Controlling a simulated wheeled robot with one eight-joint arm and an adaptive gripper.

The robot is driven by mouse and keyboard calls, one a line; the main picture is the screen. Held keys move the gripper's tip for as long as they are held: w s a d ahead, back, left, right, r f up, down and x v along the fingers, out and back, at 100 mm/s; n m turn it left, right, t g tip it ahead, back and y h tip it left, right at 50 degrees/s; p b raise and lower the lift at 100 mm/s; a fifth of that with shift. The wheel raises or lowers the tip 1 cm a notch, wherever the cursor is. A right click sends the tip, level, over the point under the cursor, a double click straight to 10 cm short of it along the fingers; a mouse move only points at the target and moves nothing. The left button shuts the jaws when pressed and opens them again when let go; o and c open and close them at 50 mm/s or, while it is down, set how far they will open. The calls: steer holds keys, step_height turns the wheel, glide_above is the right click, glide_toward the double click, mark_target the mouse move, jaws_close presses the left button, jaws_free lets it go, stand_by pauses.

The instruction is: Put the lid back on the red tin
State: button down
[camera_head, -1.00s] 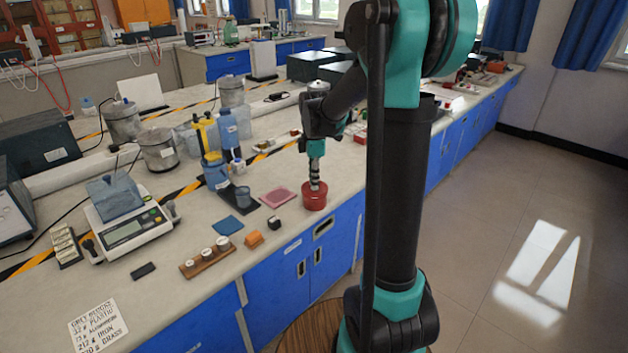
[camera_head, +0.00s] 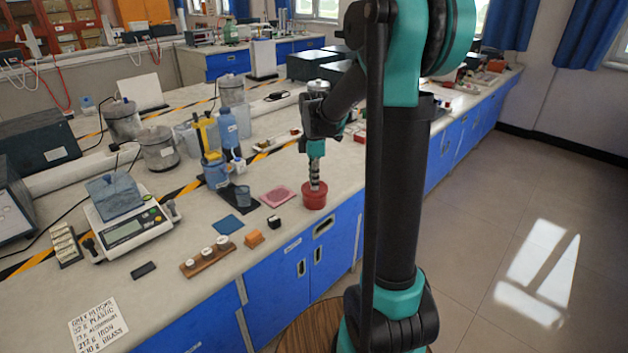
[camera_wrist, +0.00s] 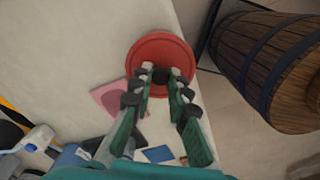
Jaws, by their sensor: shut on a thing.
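The red tin (camera_head: 314,201) stands near the front edge of the bench in the head view. My gripper (camera_head: 315,184) points straight down over it. In the wrist view a round red lid (camera_wrist: 150,51) lies below my gripper (camera_wrist: 161,78), whose fingers are shut on its dark knob. The lid appears level and at the tin's top. It hides the tin's opening, and I cannot tell whether it is fully seated.
A pink pad (camera_head: 279,196) lies left of the tin, with a small dark block (camera_head: 274,222) and an orange block (camera_head: 254,239) nearby. A blue beaker (camera_head: 243,196) stands farther left. A wooden barrel (camera_wrist: 265,55) stands on the floor beyond the bench edge.

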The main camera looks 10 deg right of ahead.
steer(key=c, duration=1.4)
jaws_free()
steer(key=shift+o, duration=0.3)
steer(key=o, duration=0.4)
steer(key=shift+o, duration=0.2)
steer(key=shift+r, duration=3.5)
